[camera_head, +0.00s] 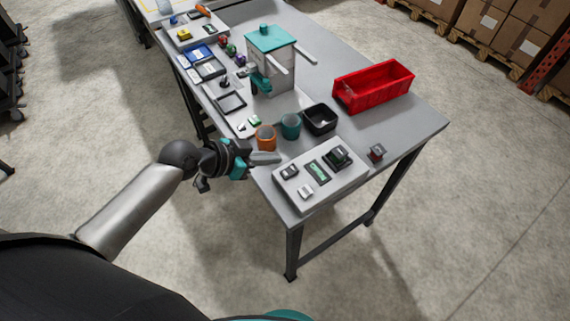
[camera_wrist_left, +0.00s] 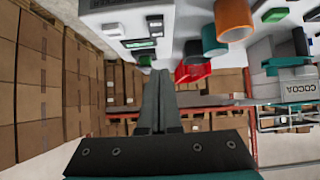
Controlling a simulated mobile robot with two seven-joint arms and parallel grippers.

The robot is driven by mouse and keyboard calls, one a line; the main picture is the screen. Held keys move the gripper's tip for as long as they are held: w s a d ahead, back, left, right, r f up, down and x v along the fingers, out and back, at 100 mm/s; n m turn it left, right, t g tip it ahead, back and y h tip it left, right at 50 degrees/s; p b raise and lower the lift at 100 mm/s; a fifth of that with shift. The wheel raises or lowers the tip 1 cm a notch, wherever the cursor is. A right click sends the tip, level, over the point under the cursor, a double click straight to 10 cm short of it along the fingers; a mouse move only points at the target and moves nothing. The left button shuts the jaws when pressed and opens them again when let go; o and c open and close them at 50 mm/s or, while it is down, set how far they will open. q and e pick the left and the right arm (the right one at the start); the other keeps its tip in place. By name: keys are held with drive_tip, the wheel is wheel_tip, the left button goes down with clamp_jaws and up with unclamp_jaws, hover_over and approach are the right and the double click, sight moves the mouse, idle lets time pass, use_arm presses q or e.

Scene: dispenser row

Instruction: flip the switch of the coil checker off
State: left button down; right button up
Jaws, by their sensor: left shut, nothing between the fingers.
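The light grey panel (camera_head: 345,182) at the near end of the table appears to be the coil checker. It carries a green display (camera_head: 318,171), a black block with green on it (camera_head: 338,158), a small dark part (camera_head: 290,172) and a pale part (camera_head: 305,191). I cannot tell which is the switch or its position. The panel (camera_wrist_left: 98,35) also shows at the top of the left wrist view. My left gripper (camera_head: 277,158) is shut and empty, beside the panel's left end at the table edge. Its fingers (camera_wrist_left: 158,85) point toward the panel, apparently apart from it. My right gripper is not in view.
Orange (camera_head: 266,138) and teal (camera_head: 290,126) cups stand just behind my left fingers. A black bin (camera_head: 320,119), red crate (camera_head: 373,88) and teal-topped dispenser (camera_head: 271,62) stand farther back.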

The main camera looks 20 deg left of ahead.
sight(295, 166)
use_arm(q)
drive_tip(key=x, duration=0.4)
drive_tip(key=shift+w+d+f, duration=0.2)
drive_tip(key=shift+w, duration=0.1)
wheel_tip(295, 166, down, 2)
drive_tip(key=shift+f+b, duration=0.2)
drive_tip(key=shift+b, duration=0.15)
drive_tip(key=shift+w+f, duration=0.1)
drive_tip(key=shift+f, duration=0.65)
drive_tip(key=shift+w+d+g+y+p, duration=0.15)
drive_tip(key=shift+g+y+p, duration=0.15)
drive_tip(key=shift+p, duration=0.45)
drive_tip(key=shift+f, duration=0.2)
